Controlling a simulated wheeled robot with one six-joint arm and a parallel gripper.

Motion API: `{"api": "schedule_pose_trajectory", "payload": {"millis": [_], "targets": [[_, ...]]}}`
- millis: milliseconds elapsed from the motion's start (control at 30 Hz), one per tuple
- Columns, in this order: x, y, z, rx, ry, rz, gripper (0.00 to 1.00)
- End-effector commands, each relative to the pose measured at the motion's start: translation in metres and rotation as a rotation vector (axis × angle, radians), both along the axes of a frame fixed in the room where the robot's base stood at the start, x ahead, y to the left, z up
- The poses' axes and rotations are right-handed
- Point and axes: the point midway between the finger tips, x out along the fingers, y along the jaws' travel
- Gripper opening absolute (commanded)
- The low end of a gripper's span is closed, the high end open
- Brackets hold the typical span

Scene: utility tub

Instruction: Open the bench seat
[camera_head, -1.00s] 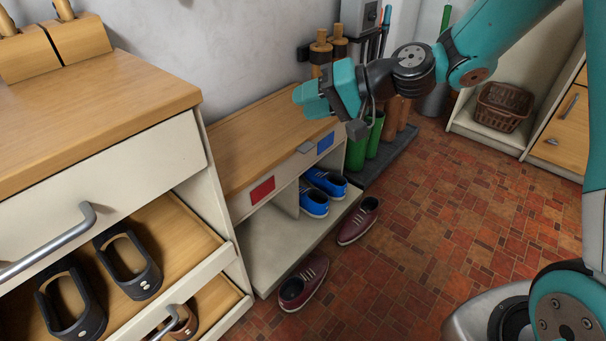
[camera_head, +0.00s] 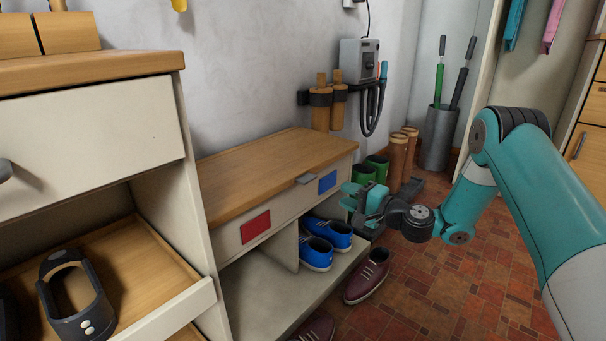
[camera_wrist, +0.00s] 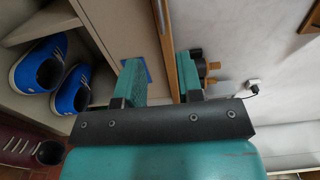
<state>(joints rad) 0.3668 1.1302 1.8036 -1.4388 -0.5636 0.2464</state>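The bench seat has a wooden lid (camera_head: 265,165), lying flat and shut, with a small grey tab (camera_head: 306,179) at its front edge. Its white front carries a red panel (camera_head: 255,226) and a blue panel (camera_head: 327,182). My gripper (camera_head: 358,194) is low beside the bench's right front end, near the blue panel. In the wrist view my gripper's two fingers (camera_wrist: 157,68) stand apart with nothing held between them. The lid's edge (camera_wrist: 178,60) and the blue panel (camera_wrist: 147,70) show beyond them. I cannot tell whether the gripper touches the bench.
Blue shoes (camera_head: 325,242) stand in the open space under the seat. Dark red shoes (camera_head: 368,275) are on the floor in front. Green and brown boots (camera_head: 397,160) stand past the right end. A drawer cabinet (camera_head: 90,130) is at left. Tiled floor (camera_head: 450,290) is free at right.

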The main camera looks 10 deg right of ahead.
Motion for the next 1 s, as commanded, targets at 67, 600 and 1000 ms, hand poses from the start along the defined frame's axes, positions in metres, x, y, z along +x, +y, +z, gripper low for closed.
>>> {"api": "schedule_pose_trajectory", "payload": {"millis": [67,600,1000], "targets": [[0.008,0.009,0.006,-0.001,0.001,0.004,0.34],[0.104,0.078,-0.003,-0.002,-0.005,0.004,0.34],[0.123,0.091,0.000,-0.001,0.000,0.002,0.34]]}}
